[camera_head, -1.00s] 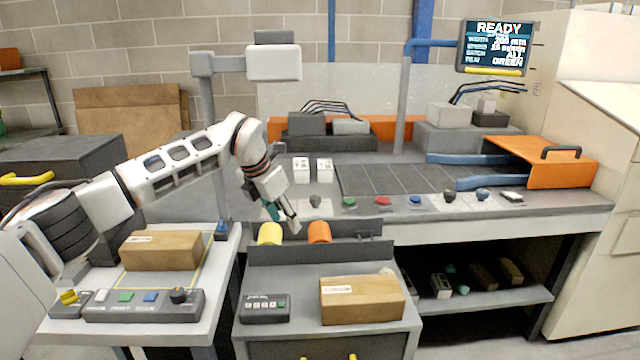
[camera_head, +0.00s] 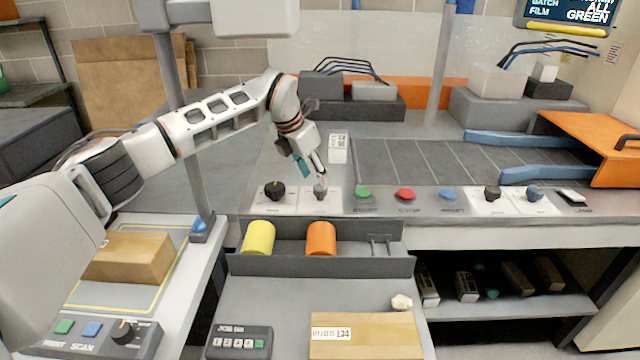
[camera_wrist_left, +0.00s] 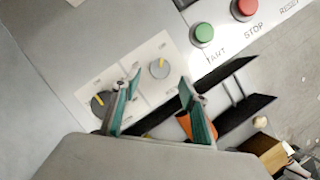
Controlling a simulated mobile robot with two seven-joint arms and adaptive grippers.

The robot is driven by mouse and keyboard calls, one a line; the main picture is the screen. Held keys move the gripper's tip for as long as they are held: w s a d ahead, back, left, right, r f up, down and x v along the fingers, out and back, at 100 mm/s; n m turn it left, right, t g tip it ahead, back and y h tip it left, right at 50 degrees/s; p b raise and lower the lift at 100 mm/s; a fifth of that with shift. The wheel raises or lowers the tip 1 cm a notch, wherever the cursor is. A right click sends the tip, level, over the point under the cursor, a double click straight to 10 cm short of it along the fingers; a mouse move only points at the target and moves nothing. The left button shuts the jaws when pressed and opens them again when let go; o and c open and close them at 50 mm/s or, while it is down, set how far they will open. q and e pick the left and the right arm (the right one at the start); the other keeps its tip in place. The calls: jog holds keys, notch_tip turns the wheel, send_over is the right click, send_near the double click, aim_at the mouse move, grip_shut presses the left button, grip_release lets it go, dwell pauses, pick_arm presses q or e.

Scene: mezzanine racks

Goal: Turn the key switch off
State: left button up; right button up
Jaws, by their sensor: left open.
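On the console's left end, a grey rotary switch (camera_head: 320,190) with a yellow mark sits on a white plate; it also shows in the left wrist view (camera_wrist_left: 159,68). A black rotary switch (camera_head: 274,190) is to its left, and it shows in the left wrist view (camera_wrist_left: 102,103). The labels are too small to tell which is the key switch. My left gripper (camera_head: 314,168) is open just above the grey switch. In the left wrist view its teal fingers (camera_wrist_left: 158,82) are apart with nothing between them, and the grey switch appears just beyond the tips.
Green (camera_head: 362,194), red (camera_head: 405,194) and blue (camera_head: 448,194) buttons line the console to the right. More knobs (camera_head: 492,193) follow. A yellow roll (camera_head: 258,238) and an orange roll (camera_head: 321,238) lie in a tray in front, below the gripper.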

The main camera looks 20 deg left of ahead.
aim_at(319, 188)
pick_arm(q)
jog(key=x, duration=0.5)
jog(key=shift+w+b, duration=0.1)
jog(key=shift+b, duration=0.2)
jog(key=c, duration=1.1)
